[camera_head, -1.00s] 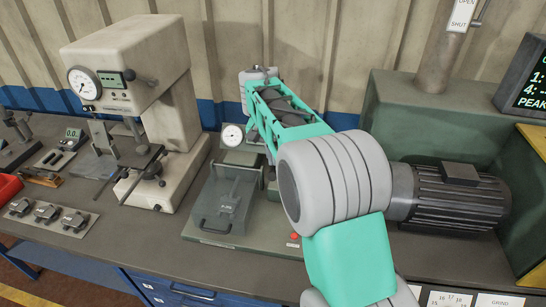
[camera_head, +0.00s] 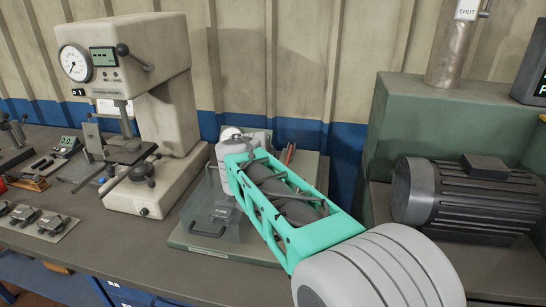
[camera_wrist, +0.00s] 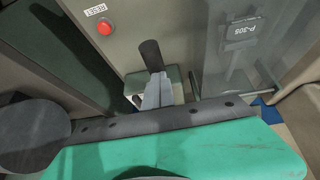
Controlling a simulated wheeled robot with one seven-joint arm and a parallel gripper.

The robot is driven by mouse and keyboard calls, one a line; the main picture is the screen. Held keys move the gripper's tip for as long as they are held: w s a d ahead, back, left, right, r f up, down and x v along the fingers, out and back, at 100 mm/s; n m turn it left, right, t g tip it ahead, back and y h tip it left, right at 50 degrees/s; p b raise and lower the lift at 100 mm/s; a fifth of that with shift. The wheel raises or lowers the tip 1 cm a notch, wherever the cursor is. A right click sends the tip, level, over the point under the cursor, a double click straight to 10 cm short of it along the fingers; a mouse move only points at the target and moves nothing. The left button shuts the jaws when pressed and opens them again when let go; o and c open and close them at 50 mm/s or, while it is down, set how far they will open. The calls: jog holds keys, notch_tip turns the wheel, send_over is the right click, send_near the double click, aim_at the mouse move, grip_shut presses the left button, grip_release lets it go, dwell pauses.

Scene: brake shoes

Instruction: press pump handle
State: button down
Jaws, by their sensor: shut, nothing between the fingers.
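In the wrist view, the pump handle has a black grip (camera_wrist: 150,52); it stands over a grey-green block with a dark, partly hidden part. My gripper (camera_wrist: 157,78) is shut and empty, its grey fingers pointing at the grip and overlapping its lower end in the picture. I cannot tell whether they touch it. In the head view, my arm covers the handle and the fingertips. The pump unit there shows its grey base plate (camera_head: 222,246), a clear guard box (camera_head: 208,212) and a small gauge at the back, partly hidden.
A red button (camera_wrist: 104,28) marked RESET and a P-305 label (camera_wrist: 240,31) show in the wrist view. A beige gauge press (camera_head: 165,100) stands left of the pump unit. A dark motor (camera_head: 465,197) stands to the right.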

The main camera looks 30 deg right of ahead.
jog(key=shift+s+a+f+g, duration=0.1)
jog(key=shift+s+f+g, duration=0.1)
jog(key=shift+f, duration=0.35)
jog(key=shift+s+f+g, duration=0.1)
jog(key=shift+s+f, duration=0.1)
jog(key=shift+f, duration=0.35)
jog(key=shift+r, duration=0.1)
jog(key=w+d+r+p+v, duration=0.1)
jog(key=p+v, duration=0.3)
jog(key=v, duration=1.1)
jog(key=shift+w+p, duration=0.3)
jog(key=shift+w, duration=0.2)
